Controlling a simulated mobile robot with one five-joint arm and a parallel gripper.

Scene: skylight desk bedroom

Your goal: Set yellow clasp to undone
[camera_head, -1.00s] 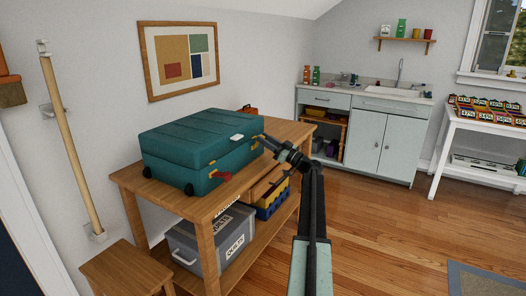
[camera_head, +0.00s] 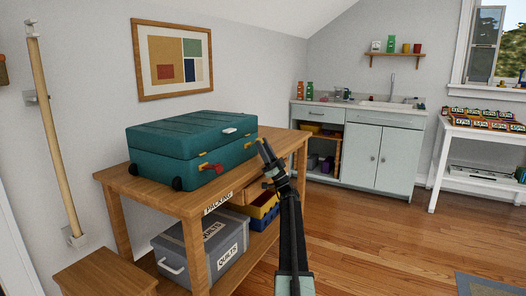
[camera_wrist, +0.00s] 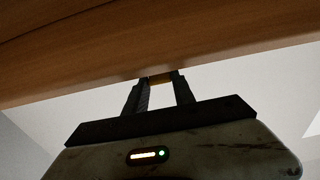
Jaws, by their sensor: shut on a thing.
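A closed teal case (camera_head: 160,140) lies on the wooden table. A small yellow clasp (camera_head: 203,154) shows on its front, near a red tag-like piece (camera_head: 214,168). My gripper (camera_head: 265,150) is beside the case's right end, its dark fingers pointing up and left. In the wrist view my gripper (camera_wrist: 160,80) has a small yellow-brown thing (camera_wrist: 160,79) between its fingertips, against a wooden surface. I cannot tell whether this is a clasp. The case's right front corner is close to the fingers; any clasp there is hidden.
The wooden table (camera_head: 112,179) has a grey bin (camera_head: 190,262) and a blue-and-yellow crate (camera_head: 262,212) on its shelf. A low stool (camera_head: 105,280) stands at front left. Open floor (camera_head: 350,250) lies to the right.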

